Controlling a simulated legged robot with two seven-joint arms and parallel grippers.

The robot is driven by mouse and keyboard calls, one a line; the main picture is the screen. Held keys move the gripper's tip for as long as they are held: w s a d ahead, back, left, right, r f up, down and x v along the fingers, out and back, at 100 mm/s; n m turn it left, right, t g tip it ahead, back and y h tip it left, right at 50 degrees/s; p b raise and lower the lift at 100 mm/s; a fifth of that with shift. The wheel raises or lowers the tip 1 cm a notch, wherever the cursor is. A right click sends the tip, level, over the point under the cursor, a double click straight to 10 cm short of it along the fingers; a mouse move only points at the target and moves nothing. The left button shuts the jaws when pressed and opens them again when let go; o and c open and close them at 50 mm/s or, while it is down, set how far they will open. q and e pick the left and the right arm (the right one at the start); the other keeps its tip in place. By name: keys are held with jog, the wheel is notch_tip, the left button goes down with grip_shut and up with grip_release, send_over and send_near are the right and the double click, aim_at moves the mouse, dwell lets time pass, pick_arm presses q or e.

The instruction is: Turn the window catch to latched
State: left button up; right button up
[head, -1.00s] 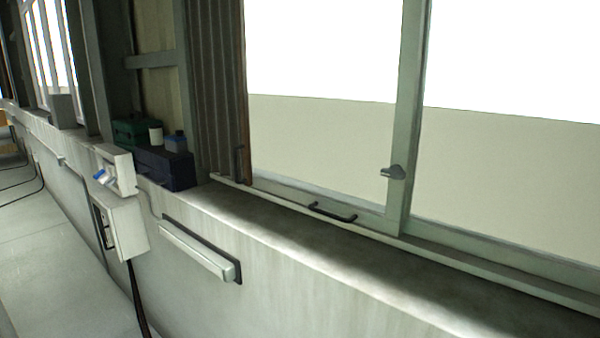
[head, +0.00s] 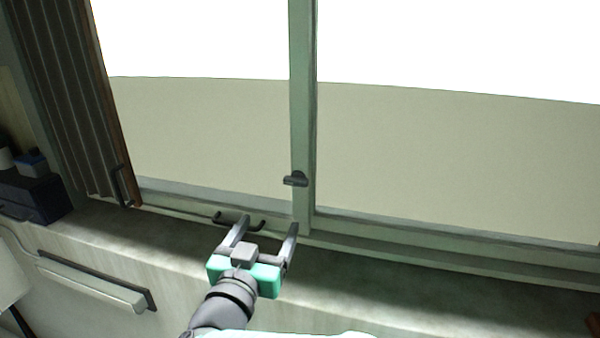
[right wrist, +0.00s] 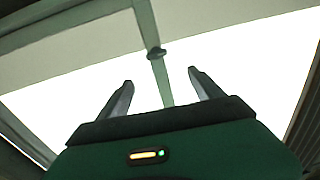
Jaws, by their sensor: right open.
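The window catch (head: 296,180) is a small dark grey lever on the green-grey upright (head: 303,110) between two panes. In the head view its lever lies roughly level, pointing left. My right gripper (head: 268,224) is open and empty, below and a little left of the catch, apart from it. In the right wrist view the catch (right wrist: 156,53) shows ahead, beyond and between the open fingertips (right wrist: 160,76). My left gripper is in neither view.
A dark pull handle (head: 238,222) sits on the lower window frame, close behind my right gripper. The sill (head: 400,275) is clear. A folded dark shutter (head: 65,90) stands at left, with dark boxes (head: 35,198) beside it. A grey wall bar (head: 95,285) is below.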

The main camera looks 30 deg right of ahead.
jog(key=g+p, duration=0.1)
send_near(294, 184)
jog(key=shift+h, duration=0.5)
jog(key=p+x, duration=0.1)
jog(key=x, duration=0.2)
jog(key=p+x, duration=0.2)
jog(key=x, duration=0.1)
jog(key=f+p+x, duration=0.1)
jog(key=p+x, duration=0.1)
jog(key=x, duration=0.2)
jog(key=shift+w+a, duration=0.1)
jog(key=shift+w, duration=0.15)
jog(key=shift+w+f, duration=0.1)
jog(key=shift+w, duration=0.05)
jog(key=shift+s+a+r, duration=0.15)
jog(key=shift+s+r, duration=0.05)
jog(key=shift+s, duration=0.1)
jog(key=shift+s+a+r+m, duration=0.15)
jog(key=shift+s+a+m, duration=0.05)
jog(key=shift+s+m, duration=0.1)
jog(key=c, duration=0.4)
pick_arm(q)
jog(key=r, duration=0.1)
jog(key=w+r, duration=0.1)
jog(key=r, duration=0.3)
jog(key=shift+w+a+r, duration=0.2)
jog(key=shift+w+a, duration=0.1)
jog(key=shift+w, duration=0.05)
pick_arm(e)
jog(key=c, duration=1)
